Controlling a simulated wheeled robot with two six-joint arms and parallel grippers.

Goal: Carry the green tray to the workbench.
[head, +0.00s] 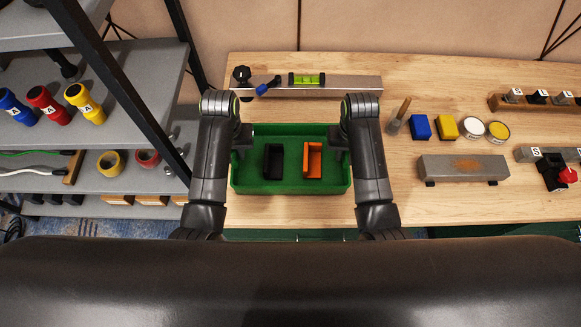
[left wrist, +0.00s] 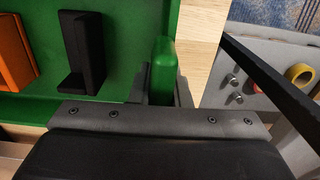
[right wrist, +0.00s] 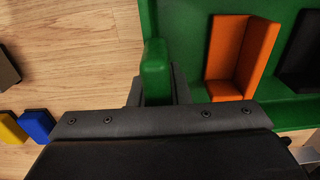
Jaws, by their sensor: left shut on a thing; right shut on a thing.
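The green tray (head: 290,187) is over the front left part of the wooden workbench (head: 440,205) in the head view. Whether it rests on the top or hangs just above it, I cannot tell. A black angled piece (head: 273,161) and an orange angled piece (head: 313,160) lie inside it. My left gripper (head: 243,140) is shut on the tray's left side, and the green grip shows between its fingers in the left wrist view (left wrist: 162,75). My right gripper (head: 338,140) is shut on the right side, and the green grip shows in the right wrist view (right wrist: 155,75).
A spirit level (head: 330,84) lies behind the tray. A blue block (head: 420,127), a yellow block (head: 446,128), round tins and a grey bar (head: 463,169) lie to the right. A grey shelf rack (head: 85,125) with torches and tape rolls stands close on the left.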

